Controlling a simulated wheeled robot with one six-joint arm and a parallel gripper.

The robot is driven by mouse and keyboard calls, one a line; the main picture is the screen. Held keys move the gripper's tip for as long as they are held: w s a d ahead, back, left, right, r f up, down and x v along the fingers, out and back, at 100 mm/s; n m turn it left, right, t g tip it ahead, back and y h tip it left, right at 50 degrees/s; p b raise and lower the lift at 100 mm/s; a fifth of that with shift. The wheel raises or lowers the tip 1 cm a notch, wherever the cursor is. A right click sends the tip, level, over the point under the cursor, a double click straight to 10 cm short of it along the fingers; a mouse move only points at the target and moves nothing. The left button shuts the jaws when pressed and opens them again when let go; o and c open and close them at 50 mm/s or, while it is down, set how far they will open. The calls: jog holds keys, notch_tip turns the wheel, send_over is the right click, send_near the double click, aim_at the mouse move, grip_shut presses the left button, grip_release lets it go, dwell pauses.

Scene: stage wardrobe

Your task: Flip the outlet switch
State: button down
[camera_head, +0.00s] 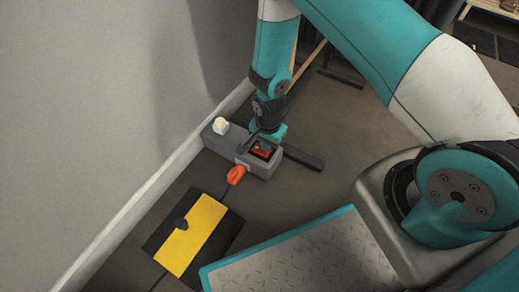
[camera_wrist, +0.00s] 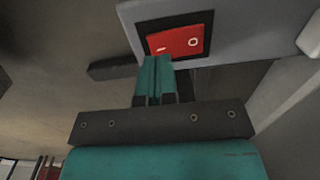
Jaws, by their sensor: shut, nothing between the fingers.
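The outlet box (camera_head: 230,147) is a long grey block on the floor by the wall. Its red rocker switch (camera_head: 260,154) sits in a dark frame near the box's right end. In the wrist view the switch (camera_wrist: 178,42) shows a bar mark on the left and a circle on the right. My gripper (camera_head: 265,146) points down over the switch and partly hides it in the head view. In the wrist view my gripper (camera_wrist: 155,60) has its teal fingers shut together, at the left lower edge of the switch. I cannot tell if they touch it.
A white plug (camera_head: 220,126) stands on the box's left end. An orange plug (camera_head: 236,175) with a dark cord is at its front side. A black and yellow piece (camera_head: 194,232) lies on the floor in front. The wall (camera_head: 90,110) is close on the left.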

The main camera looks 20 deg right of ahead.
jog(key=shift+f+b, duration=0.7)
jog(key=shift+f, duration=0.6)
dwell(1.0)
notch_tip(320, 180, up, 7)
jog(key=p, duration=0.7)
dwell(0.4)
